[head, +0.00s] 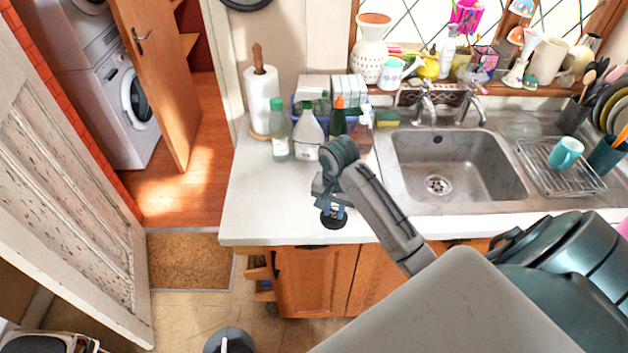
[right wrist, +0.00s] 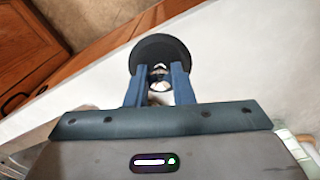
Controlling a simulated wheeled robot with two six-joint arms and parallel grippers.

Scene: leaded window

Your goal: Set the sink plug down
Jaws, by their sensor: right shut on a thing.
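The sink plug (head: 334,222) is a round black disc near the front edge of the white worktop (head: 262,205), left of the sink. My right gripper (head: 331,207) is above it, pointing down, with its jaws shut on the plug. In the right wrist view the black plug (right wrist: 150,46) shows beyond the blue fingers of the right gripper (right wrist: 160,72), with a pale metallic part between them. I cannot tell whether the plug touches the worktop or hangs just above it. My left gripper is not in view.
The steel sink (head: 480,165) lies to the right, with a wire rack and a teal mug (head: 566,153) beyond. Several bottles, including a white one (head: 308,135), and a paper towel roll (head: 262,100) stand behind. The worktop left of the gripper is clear.

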